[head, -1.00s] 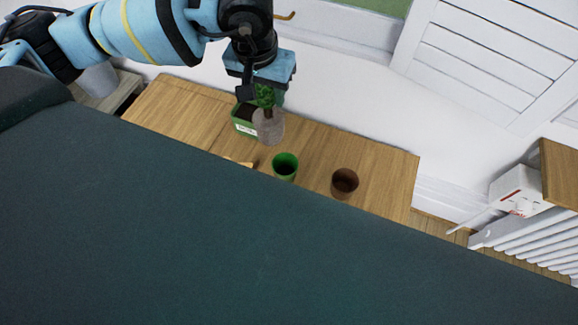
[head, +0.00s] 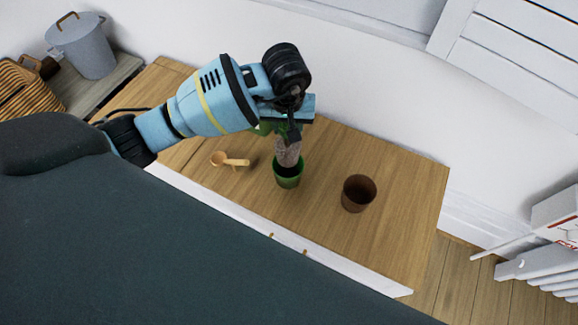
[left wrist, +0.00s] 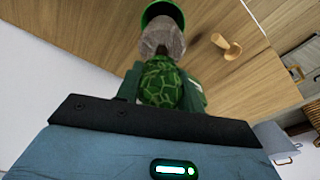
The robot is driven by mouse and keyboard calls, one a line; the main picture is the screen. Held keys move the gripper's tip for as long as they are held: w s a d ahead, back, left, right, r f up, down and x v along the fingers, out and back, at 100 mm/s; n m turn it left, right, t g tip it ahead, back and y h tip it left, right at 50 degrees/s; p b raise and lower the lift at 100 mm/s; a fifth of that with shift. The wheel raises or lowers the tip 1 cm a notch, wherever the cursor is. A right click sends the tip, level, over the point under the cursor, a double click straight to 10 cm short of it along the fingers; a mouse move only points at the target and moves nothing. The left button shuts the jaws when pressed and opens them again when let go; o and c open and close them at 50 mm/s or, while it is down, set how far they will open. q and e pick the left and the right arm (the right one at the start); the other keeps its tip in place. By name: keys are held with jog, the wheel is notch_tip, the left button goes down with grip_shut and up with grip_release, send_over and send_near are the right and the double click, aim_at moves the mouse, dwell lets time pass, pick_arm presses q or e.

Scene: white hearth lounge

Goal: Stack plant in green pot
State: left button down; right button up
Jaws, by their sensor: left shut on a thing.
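The plant has green patterned leaves and a grey-brown root ball (head: 288,152). My left gripper (head: 291,131) is shut on its leafy part (left wrist: 160,82) and holds it root ball down. The green pot (head: 288,180) stands upright on the wooden table. The root ball is over the pot's mouth, its lower end at the rim; I cannot tell how far inside it is. In the left wrist view the root ball (left wrist: 162,38) covers much of the green pot (left wrist: 165,10). My right gripper is not in view.
A brown pot (head: 359,193) stands right of the green pot. A grey bin (head: 85,48) stands at the far left.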

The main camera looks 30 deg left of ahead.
aim_at(288, 143)
pick_arm(q)
notch_tip(288, 143, down, 6)
jog(key=shift+r, duration=0.1)
jog(key=shift+f+b, duration=0.3)
jog(key=shift+f, duration=1.75)
jog(key=shift+f+b, duration=0.1)
jog(key=shift+b, duration=0.2)
jog(key=shift+f, duration=0.25)
jog(key=c, duration=0.9)
grip_release()
